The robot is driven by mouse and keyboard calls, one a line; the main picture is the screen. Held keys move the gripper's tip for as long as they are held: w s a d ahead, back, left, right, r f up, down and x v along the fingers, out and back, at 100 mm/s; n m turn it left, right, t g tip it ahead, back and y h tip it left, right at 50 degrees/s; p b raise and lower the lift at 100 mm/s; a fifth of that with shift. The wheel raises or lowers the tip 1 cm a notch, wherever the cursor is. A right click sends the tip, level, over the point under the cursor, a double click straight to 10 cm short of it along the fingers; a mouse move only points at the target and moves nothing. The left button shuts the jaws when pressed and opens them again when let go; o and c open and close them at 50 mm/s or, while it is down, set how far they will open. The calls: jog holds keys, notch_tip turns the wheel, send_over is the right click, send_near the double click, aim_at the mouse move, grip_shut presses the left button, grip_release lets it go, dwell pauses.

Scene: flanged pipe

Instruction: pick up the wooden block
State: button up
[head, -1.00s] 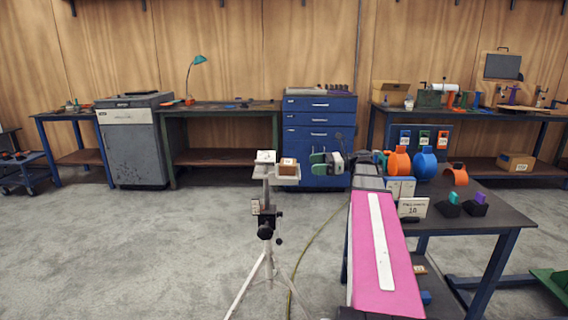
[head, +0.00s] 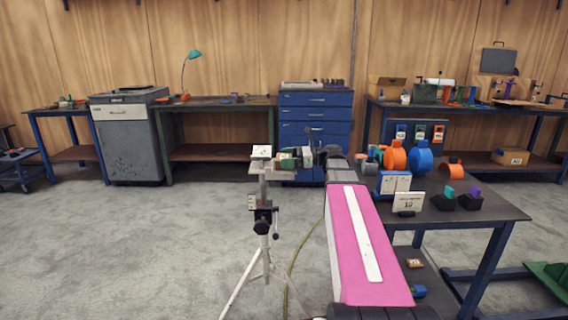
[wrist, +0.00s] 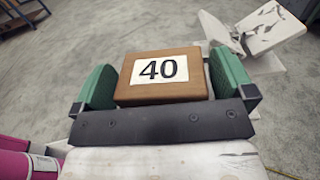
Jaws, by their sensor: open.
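The wooden block (wrist: 133,94) is brown with a white label reading 40. In the wrist view it lies between the two green fingers of my gripper (wrist: 164,88). The right finger is very close to the block, and a small gap shows on the left; I cannot tell whether either touches. In the head view my gripper (head: 296,157) is at the small platform (head: 257,172) on top of a tripod, and it hides most of the block there.
The tripod (head: 262,215) stands on open grey floor. At right, a dark table (head: 490,208) holds orange and blue rings, signs and small blocks.

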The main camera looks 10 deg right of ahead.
jog(key=shift+w+a, duration=0.1)
jog(key=shift+a, duration=0.4)
jog(key=c, duration=0.8)
